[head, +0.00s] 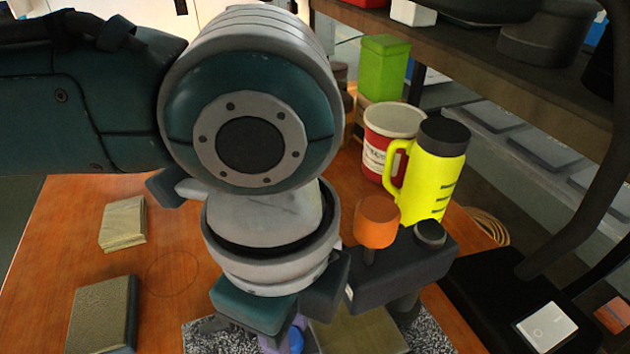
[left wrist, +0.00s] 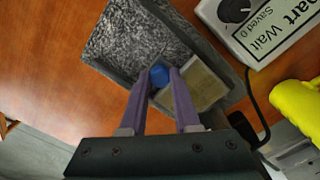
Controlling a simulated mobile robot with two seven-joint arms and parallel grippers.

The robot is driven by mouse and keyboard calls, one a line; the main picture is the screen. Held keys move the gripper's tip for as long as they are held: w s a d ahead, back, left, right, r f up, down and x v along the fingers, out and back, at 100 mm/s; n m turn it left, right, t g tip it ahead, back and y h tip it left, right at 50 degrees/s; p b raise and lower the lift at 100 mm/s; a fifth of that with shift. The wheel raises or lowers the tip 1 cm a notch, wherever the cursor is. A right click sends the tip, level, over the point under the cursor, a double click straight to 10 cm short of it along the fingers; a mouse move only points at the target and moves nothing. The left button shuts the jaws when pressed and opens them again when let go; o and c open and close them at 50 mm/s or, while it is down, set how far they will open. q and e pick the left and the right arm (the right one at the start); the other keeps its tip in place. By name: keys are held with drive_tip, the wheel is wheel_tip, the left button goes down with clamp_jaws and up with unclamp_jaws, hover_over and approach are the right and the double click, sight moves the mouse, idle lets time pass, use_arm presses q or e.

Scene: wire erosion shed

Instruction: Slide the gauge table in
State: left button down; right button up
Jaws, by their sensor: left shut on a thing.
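A speckled grey granite plate (head: 215,338) lies at the bottom of the head view, and its dark-rimmed base (left wrist: 150,40) fills the upper middle of the left wrist view. An olive-beige flat block (head: 360,335), seemingly the gauge table, sits on it; it also shows in the left wrist view (left wrist: 203,82). My left gripper (left wrist: 158,82) is shut on a blue knob (left wrist: 159,74) beside this block. In the head view the knob (head: 296,340) is partly hidden by my wrist. A dark gauge arm with an orange knob (head: 376,222) stands above the block. My right gripper is not in view.
A yellow jug (head: 434,175), red-and-white tub (head: 389,140) and green box (head: 382,70) stand behind the gauge. Two blocks (head: 122,222) (head: 103,312) lie at the left. A white dial box (left wrist: 270,30) is near the plate. Bare wooden tabletop shows at left.

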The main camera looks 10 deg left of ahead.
use_arm(q)
drive_tip(key=shift+d, duration=0.15)
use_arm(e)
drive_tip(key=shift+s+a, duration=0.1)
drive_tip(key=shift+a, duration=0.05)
use_arm(q)
drive_tip(key=c, duration=1)
unclamp_jaws()
drive_tip(key=shift+o, duration=0.8)
drive_tip(key=shift+w+d, duration=0.1)
drive_tip(key=shift+w, duration=0.05)
drive_tip(key=shift+o, duration=1.1)
wheel_tip(320, 180, up, 10)
drive_tip(key=p, duration=0.2)
drive_tip(key=shift+p, duration=0.3)
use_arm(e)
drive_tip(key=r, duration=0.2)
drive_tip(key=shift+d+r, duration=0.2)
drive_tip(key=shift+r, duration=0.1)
